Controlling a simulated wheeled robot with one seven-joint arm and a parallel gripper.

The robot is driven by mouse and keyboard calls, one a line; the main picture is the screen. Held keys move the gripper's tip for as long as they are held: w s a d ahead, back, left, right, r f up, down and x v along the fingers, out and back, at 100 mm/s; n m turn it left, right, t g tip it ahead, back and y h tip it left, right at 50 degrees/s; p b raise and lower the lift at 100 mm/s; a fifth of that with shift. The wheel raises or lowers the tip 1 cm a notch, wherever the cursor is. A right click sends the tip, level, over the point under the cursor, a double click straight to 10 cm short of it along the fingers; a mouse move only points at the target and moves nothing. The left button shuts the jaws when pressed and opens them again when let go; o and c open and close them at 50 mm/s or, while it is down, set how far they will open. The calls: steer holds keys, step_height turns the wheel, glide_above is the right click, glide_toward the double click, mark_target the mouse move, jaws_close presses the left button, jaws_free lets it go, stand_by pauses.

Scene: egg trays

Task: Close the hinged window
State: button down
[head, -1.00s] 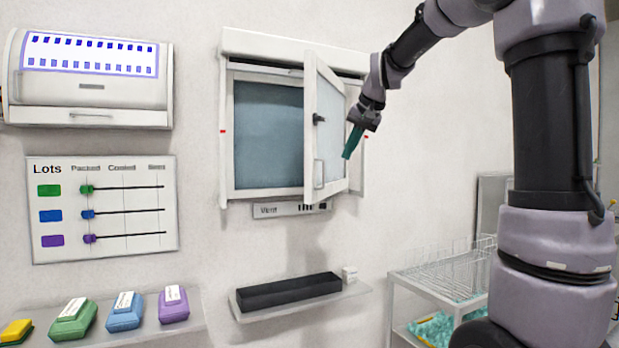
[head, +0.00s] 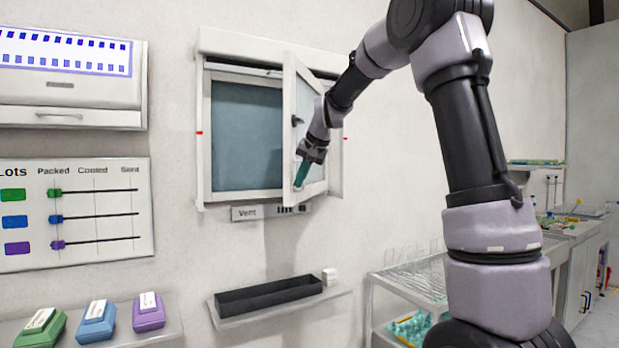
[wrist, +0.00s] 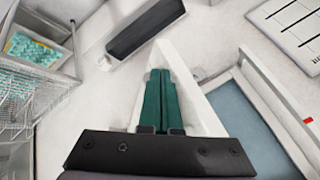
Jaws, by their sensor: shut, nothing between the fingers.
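The hinged window (head: 290,120) is a white-framed sash standing open, swung out from a white wall frame (head: 203,135). A grey-blue pane (head: 245,135) fills the left part of the opening. A dark handle (head: 297,120) is on the sash. My gripper (head: 300,175), with green fingers, is shut and empty at the lower part of the sash, in front of its face. In the wrist view the shut green fingers (wrist: 159,100) lie over the white sash frame (wrist: 195,105). I cannot tell whether they touch it. My wrist hides part of the sash.
A black tray (head: 268,295) sits on a wall shelf below the window. A "Vent" label strip (head: 246,213) is under the frame. A lots board (head: 100,205) hangs at left. A wire-rack cart (head: 410,280) stands at lower right.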

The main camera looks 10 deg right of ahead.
steer(key=shift+a, duration=0.2)
steer(key=shift+w+a, duration=0.1)
steer(key=shift+a, duration=0.05)
